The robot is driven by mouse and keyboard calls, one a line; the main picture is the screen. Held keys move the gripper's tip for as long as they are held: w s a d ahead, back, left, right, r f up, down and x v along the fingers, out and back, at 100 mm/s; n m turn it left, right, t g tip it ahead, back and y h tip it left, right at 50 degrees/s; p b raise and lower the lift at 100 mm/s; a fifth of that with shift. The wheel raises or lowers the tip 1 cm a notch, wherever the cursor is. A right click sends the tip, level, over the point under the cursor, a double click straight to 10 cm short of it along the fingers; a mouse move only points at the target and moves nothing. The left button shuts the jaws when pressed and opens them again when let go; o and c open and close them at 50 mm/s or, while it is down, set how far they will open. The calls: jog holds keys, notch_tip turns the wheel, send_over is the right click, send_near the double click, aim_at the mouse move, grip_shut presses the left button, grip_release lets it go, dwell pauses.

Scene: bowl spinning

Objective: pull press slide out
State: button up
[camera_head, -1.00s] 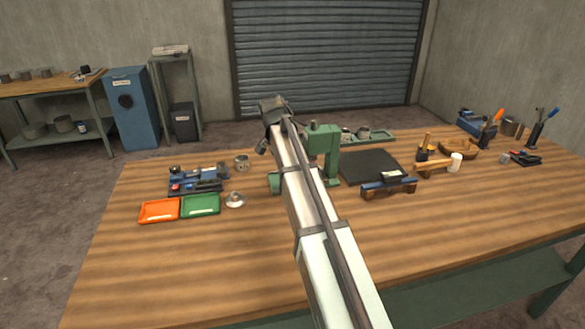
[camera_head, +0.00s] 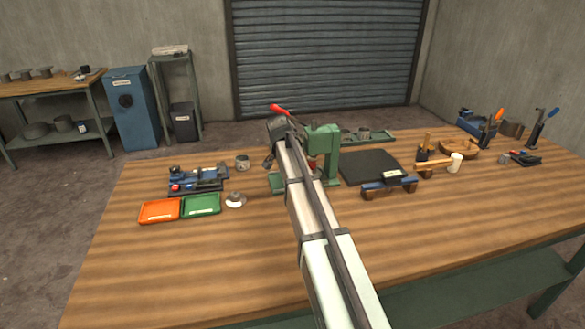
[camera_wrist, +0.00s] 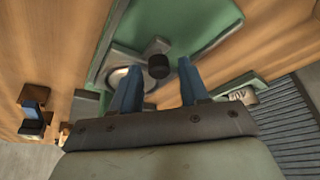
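The green press (camera_head: 325,142) stands on the bench behind and right of my arm's end, its red lever (camera_head: 280,109) showing above my wrist. In the wrist view its green body (camera_wrist: 195,28) fills the top. A black round knob (camera_wrist: 158,66) on a grey metal part, seemingly the slide, is near my fingertips. A round silver plate (camera_wrist: 124,82) lies beside it, partly hidden by the left finger. My gripper (camera_wrist: 160,72) is open, with its two blue fingers on either side of the knob; contact cannot be seen. The fingers are hidden in the head view.
Left of the press are a metal cup (camera_head: 242,162), a small domed metal piece (camera_head: 235,200), a green tray (camera_head: 201,205), an orange tray (camera_head: 160,211) and a blue fixture (camera_head: 198,177). A black mat (camera_head: 370,166) lies right.

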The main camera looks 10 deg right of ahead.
grip_shut()
dwell(0.4)
jog(key=a, duration=0.9)
jog(key=shift+a, duration=0.4)
jog(key=shift+o, duration=0.8)
grip_release()
jog(key=v, duration=1.4)
jog(key=shift+d, duration=0.1)
